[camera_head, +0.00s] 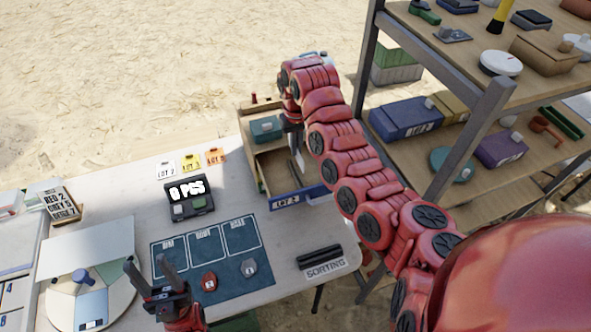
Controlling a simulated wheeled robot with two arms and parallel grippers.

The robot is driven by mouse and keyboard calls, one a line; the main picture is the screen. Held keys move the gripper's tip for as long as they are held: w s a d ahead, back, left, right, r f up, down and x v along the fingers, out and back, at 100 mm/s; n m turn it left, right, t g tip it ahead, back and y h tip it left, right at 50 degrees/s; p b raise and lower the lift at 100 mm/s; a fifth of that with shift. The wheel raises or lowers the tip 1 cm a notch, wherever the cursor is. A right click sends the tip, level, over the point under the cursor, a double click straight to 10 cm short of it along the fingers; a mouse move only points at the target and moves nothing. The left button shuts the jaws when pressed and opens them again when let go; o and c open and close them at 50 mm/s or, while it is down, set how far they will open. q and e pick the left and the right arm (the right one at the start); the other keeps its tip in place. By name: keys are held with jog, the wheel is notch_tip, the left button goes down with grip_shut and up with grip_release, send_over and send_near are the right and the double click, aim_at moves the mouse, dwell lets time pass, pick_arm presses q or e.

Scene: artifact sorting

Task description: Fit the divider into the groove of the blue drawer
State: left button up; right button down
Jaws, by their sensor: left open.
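The blue drawer (314,193), with a blue front labelled LOT 2, is pulled out of a wooden cabinet (247,152) at the table's far right. Its inside is bare wood where visible; I cannot make out the groove. My right gripper (291,122) points down over the drawer's back part, largely hidden by its own wrist; its jaws are unclear. A thin grey upright piece (299,158), perhaps the divider, shows just below it inside the drawer. I cannot tell whether the gripper holds it.
A teal box (265,129) sits in the cabinet's upper part. The dark mat (232,268) carries red and grey tags. A loaded shelf (484,103) rises at right.

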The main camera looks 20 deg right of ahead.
notch_tip(320, 180, down, 4)
jog(key=shift+s+f, duration=0.1)
jog(key=shift+f, duration=0.05)
jog(key=shift+f+p, duration=0.4)
jog(key=shift+f, duration=0.15)
notch_tip(320, 180, down, 3)
jog(key=shift+s+f+p, duration=0.1)
jog(key=shift+p, duration=0.6)
jog(key=shift+f, duration=0.35)
jog(key=c, duration=1.1)
grip_release()
jog(key=shift+o, duration=0.2)
jog(key=shift+r, duration=0.1)
